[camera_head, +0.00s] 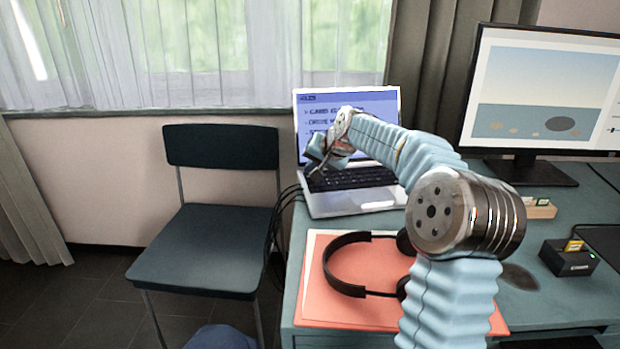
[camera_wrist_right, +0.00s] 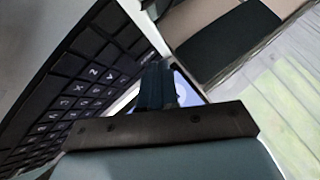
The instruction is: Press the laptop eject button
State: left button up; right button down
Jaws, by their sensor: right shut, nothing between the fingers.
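An open silver laptop (camera_head: 375,199) stands on the desk, its blue screen (camera_head: 375,108) lit with a menu. My right arm reaches over it from the right. My right gripper (camera_head: 312,172) is shut and empty, close to the left side of the laptop by the keyboard (camera_head: 365,178). In the wrist view the black keyboard (camera_wrist_right: 85,85) fills the left, and the shut fingers (camera_wrist_right: 157,85) are beside the laptop's edge. The eject button cannot be made out. Whether the fingertips touch the laptop cannot be told. My left gripper is not in view.
Black headphones (camera_head: 333,271) lie on an orange folder (camera_head: 330,309) in front of the laptop. A monitor (camera_head: 545,85) stands at the right, with a small black card reader (camera_head: 568,262) near it. A dark chair (camera_head: 205,250) stands left of the desk; cables hang between them.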

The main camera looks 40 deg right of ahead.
jog(key=shift+f+b, duration=0.3)
dwell(0.4)
jog(key=shift+r, duration=0.1)
jog(key=shift+r+p, duration=0.65)
jog(key=shift+p, duration=0.05)
jog(key=shift+r, duration=0.1)
notch_tip(320, 180, up, 2)
jog(key=shift+r+p, duration=0.15)
jog(key=shift+p, duration=0.9)
jog(key=shift+r, duration=1.25)
